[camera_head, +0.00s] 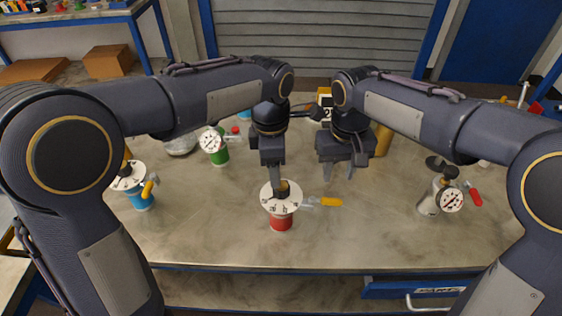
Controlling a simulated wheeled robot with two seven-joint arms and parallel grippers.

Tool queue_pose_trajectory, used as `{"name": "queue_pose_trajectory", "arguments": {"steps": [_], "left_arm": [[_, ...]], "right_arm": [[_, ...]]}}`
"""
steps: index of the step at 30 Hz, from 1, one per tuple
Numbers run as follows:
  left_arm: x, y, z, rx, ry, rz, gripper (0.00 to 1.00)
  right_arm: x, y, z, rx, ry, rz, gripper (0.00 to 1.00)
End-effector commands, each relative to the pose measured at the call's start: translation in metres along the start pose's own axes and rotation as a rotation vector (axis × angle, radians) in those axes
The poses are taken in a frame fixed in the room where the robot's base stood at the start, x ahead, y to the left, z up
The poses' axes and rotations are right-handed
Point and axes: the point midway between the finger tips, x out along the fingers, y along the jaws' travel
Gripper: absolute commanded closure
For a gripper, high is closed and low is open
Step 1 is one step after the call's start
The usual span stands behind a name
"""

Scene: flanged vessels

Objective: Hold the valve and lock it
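A red vessel (281,222) with a white round flange (269,201) stands upright at the front middle of the table. A brown part (285,188) sits on top of the flange. A valve with a yellow handle (330,202) sticks out to its right. My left gripper (276,182) points down at the brown part, its fingers seen edge-on. Whether they are closed on it is not clear. My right gripper (340,172) is open and empty, above and behind the yellow handle, with its two fingers apart.
A blue vessel (141,200) with a yellow handle stands at left. A green vessel (219,157) with a gauge stands behind. A silver vessel (429,203) with a gauge and red handle stands at right. The table (370,235) is clear around the red vessel's right.

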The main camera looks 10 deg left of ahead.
Motion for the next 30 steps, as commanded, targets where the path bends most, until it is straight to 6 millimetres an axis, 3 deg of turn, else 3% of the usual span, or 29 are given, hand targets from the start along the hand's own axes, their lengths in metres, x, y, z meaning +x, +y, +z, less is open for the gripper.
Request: {"name": "queue_pose_trajectory", "arguments": {"steps": [3, 8, 21, 30], "left_arm": [[0.005, 0.004, 0.012, -0.062, 0.032, 0.005, 0.37], [0.018, 0.005, 0.013, -0.086, 0.043, 0.005, 0.37], [0.077, 0.005, 0.011, -0.083, 0.041, 0.005, 0.37], [0.083, 0.005, 0.011, -0.083, 0.039, 0.006, 0.37]], "right_arm": [[0.0, 0.0, 0.0, 0.0, 0.0, 0.0, 0.64], [0.0, 0.0, 0.0, 0.0, 0.0, 0.0, 0.64], [0.0, 0.0, 0.0, 0.0, 0.0, 0.0, 0.64], [0.0, 0.0, 0.0, 0.0, 0.0, 0.0, 0.64]]}}
